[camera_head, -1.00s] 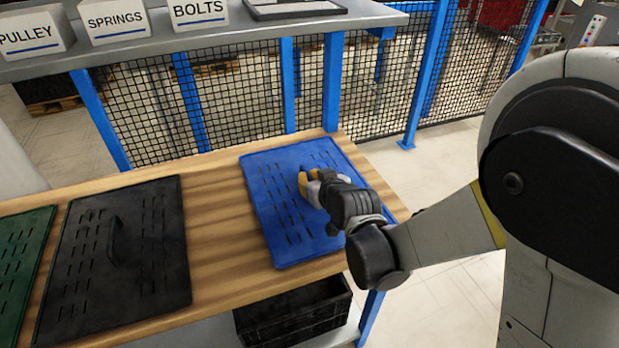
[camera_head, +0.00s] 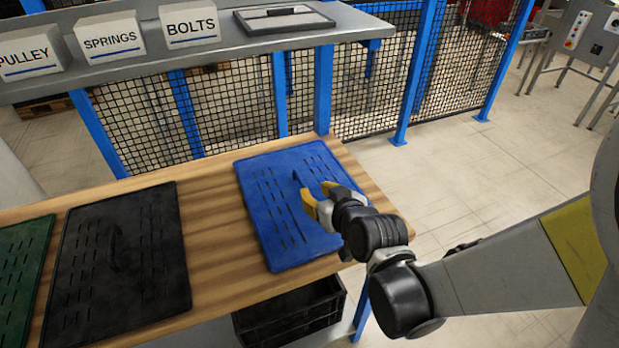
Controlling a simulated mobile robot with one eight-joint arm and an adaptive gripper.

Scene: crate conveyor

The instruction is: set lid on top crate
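A blue slotted lid (camera_head: 262,222) lies flat on the right part of the wooden table. Its small upright handle (camera_head: 297,181) shows just left of my gripper. My gripper (camera_head: 316,196) is over the right half of this lid, with yellow-tipped fingers apart and nothing seen between them. I cannot tell its exact height above the lid. A black lid with a handle (camera_head: 72,255) and a dark green lid (camera_head: 18,240) lie further left. A black crate (camera_head: 290,312) stands under the table, partly hidden by it. No crate stack shows.
The wooden table (camera_head: 205,235) has bare room between the black and blue lids. Behind it, a grey shelf (camera_head: 110,68) holds PULLEY, SPRINGS and BOLTS labels and a flat framed item (camera_head: 284,18). A blue-posted mesh fence (camera_head: 365,95) stands behind; floor is open at right.

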